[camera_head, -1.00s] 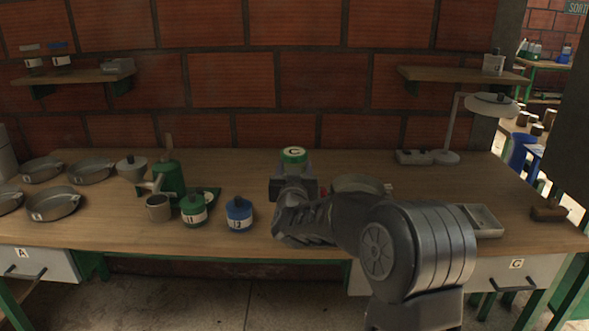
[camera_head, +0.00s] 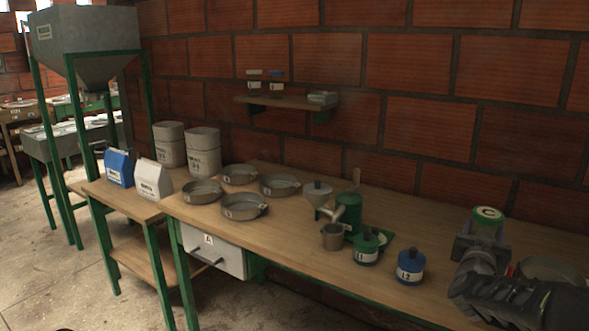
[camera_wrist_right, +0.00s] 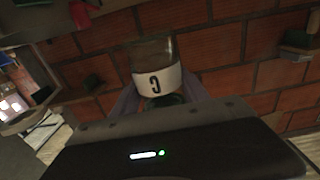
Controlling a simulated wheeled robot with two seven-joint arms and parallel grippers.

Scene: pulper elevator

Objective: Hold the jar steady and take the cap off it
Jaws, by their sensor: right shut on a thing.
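The jar (camera_head: 487,229) with a green-rimmed top (camera_head: 488,213) marked C is at the right of the head view, upright over the bench. My right gripper (camera_head: 482,246) is shut on it, with the fingers around it below the top. In the right wrist view the jar (camera_wrist_right: 153,58) shows brownish glass and a white band with an upside-down C, between the fingers. A dark green part shows beside the band. The gripper hides the jar's lower part in the head view, so I cannot tell whether it touches the bench. My left gripper is not in view.
A blue container (camera_head: 410,266) and a green container (camera_head: 366,248) stand left of my right gripper. Near them are a metal cup (camera_head: 332,237) and a green device (camera_head: 348,212). Several metal pans (camera_head: 244,207) lie further left. A round dish (camera_head: 548,269) is behind my arm.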

